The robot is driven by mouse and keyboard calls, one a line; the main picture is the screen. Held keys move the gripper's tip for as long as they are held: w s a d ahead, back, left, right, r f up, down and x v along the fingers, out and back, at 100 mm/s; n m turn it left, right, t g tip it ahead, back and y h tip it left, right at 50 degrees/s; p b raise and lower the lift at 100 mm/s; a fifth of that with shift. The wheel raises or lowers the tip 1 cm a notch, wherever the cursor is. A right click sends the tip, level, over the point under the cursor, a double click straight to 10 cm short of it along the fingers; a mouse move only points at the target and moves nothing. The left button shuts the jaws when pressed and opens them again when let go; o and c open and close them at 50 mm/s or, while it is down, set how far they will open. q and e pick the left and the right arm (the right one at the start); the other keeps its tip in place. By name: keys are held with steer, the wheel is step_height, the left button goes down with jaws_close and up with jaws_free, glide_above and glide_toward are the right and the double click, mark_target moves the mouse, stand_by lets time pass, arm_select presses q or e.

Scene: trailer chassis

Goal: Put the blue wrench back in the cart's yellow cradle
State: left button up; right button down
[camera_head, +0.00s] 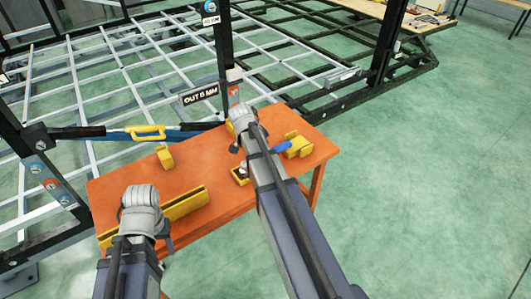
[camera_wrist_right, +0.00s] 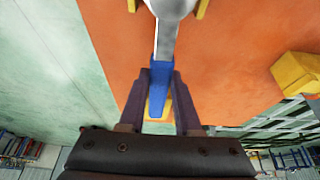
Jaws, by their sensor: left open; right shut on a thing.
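The blue wrench (camera_wrist_right: 159,88) has a blue handle and a silver head. My right gripper (camera_wrist_right: 161,80) is shut on its handle. In the right wrist view the head lies between two yellow prongs of the cradle (camera_wrist_right: 202,9); whether it touches them I cannot tell. In the head view the wrench handle (camera_head: 282,147) shows right of my right forearm, by a yellow cradle block (camera_head: 298,147). My forearm hides the wrench's middle and the right gripper's grip. My left gripper (camera_head: 164,242) is open and empty near the cart's front left, away from the wrench.
The cart has an orange top (camera_head: 212,163). A long yellow channel (camera_head: 185,207) lies at its front left and a small yellow block (camera_head: 165,157) stands farther back. The trailer frame (camera_head: 120,75) rises behind the cart. Green floor is free at the right.

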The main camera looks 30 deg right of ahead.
stand_by(0.5)
steer(key=shift+c, duration=0.2)
jaws_free()
stand_by(0.3)
steer(key=shift+r+p, duration=4.05)
steer(key=shift+a, duration=0.1)
steer(key=s+a+n+y, duration=0.1)
steer(key=s+a+n, duration=0.4)
steer(key=a, duration=0.5)
steer(key=s+a+f+n+y, duration=0.1)
steer(key=s+a+n, duration=0.5)
steer(key=a+n, duration=0.3)
steer(key=s+a+n+y, duration=0.1)
steer(key=s+a+n, duration=0.4)
steer(key=a, duration=0.6)
steer(key=shift+s+a+f+n+g, duration=0.15)
steer(key=shift+s+f+n+g, duration=0.2)
steer(key=shift+n, duration=0.65)
